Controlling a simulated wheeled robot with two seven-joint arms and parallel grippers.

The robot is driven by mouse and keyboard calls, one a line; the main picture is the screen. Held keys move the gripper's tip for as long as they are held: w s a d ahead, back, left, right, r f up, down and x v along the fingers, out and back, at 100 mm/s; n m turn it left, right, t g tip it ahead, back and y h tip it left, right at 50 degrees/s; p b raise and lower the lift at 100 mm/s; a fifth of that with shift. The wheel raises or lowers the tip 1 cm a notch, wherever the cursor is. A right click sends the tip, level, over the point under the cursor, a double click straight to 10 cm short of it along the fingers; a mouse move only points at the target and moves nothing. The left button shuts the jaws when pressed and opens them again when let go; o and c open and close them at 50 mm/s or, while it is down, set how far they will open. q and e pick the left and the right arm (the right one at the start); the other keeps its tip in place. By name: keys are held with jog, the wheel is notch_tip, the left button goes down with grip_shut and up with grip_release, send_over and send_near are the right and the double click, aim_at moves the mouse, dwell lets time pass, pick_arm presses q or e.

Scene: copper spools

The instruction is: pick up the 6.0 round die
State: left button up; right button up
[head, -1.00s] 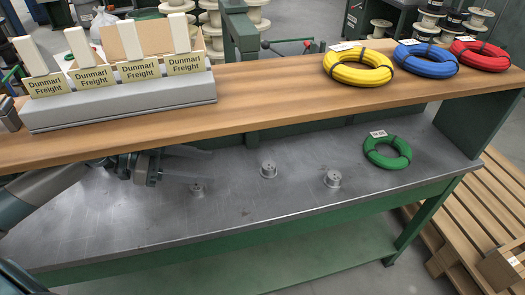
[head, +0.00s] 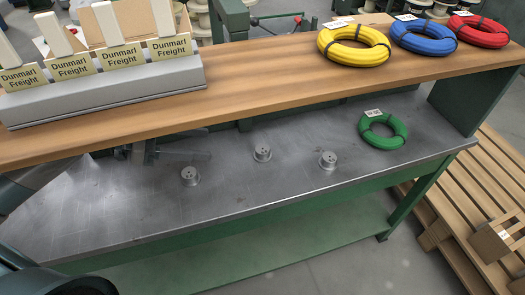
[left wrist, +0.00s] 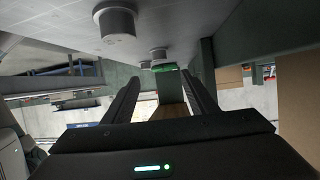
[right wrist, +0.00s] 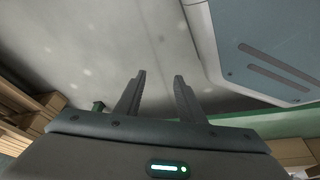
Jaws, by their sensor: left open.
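Three small round metal dies stand on the grey lower bench top: a left die (head: 189,177), a middle die (head: 262,153) and a right die (head: 328,161). Their size markings are too small to read, so I cannot tell which is 6.0. My left gripper (head: 206,143) is open and empty, just behind the left die, under the wooden shelf's front edge. In the left wrist view its fingers (left wrist: 161,82) are apart, with a near die (left wrist: 115,22) and a farther die (left wrist: 157,54) beyond. My right gripper (right wrist: 160,77) is open and empty in the right wrist view.
A green coil (head: 382,131) lies right of the dies. The wooden shelf (head: 250,85) overhangs the bench, bearing a grey labelled holder (head: 110,92) and yellow (head: 353,45), blue (head: 423,36) and red (head: 479,31) coils. The front bench top is clear.

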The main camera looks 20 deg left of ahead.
pick_arm(q)
jog(key=p, duration=0.3)
send_near(261, 149)
jog(key=shift+x, duration=1.25)
jog(key=shift+w+d+f, duration=0.2)
jog(key=shift+d+f, duration=0.15)
pick_arm(e)
jog(key=shift+w+a+r+t+y, duration=0.15)
jog(key=shift+w+a+r+t, duration=0.3)
jog(key=shift+a, duration=0.25)
jog(key=shift+w+a+r+t+y, duration=0.2)
jog(key=shift+w+a+r+t, duration=0.25)
jog(key=shift+a, duration=0.25)
jog(key=shift+w+a+r+t+y, duration=0.15)
jog(key=shift+w+a+r+t, duration=0.3)
jog(key=shift+a, duration=0.25)
jog(key=shift+f, duration=0.1)
pick_arm(q)
jog(key=shift+d+p, duration=0.1)
jog(key=shift+p, duration=0.2)
pick_arm(e)
jog(key=shift+w, duration=0.1)
